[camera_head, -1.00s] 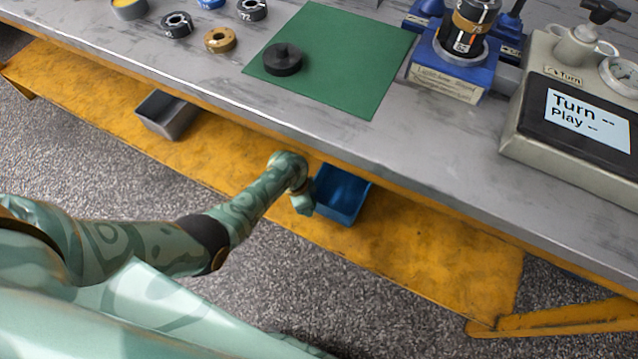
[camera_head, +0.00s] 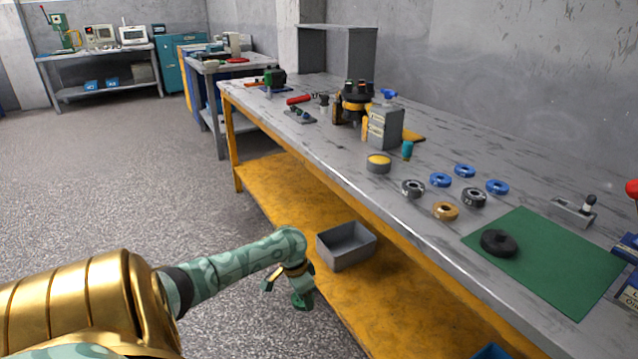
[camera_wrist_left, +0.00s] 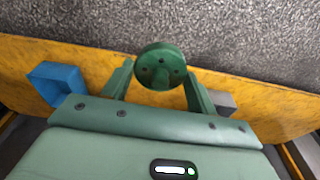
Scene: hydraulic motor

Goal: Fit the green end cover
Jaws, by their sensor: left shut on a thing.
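The green end cover (camera_wrist_left: 160,66) is a round green disc with small holes and a central boss. My left gripper (camera_wrist_left: 160,76) is shut on it, with a finger on either side in the left wrist view. In the head view my left gripper (camera_head: 287,288) hangs low in front of the bench, left of and below the grey bin. The green end cover (camera_head: 303,299) shows there only as a small green piece at the fingers. My right gripper is not in view.
A grey bin (camera_head: 346,260) stands on the yellow lower shelf (camera_head: 285,200); a blue bin (camera_wrist_left: 42,88) is also there. On the grey benchtop are a green mat (camera_head: 550,275) with a black disc (camera_head: 499,243), several rings, and a grey box (camera_head: 384,128). The floor at left is clear.

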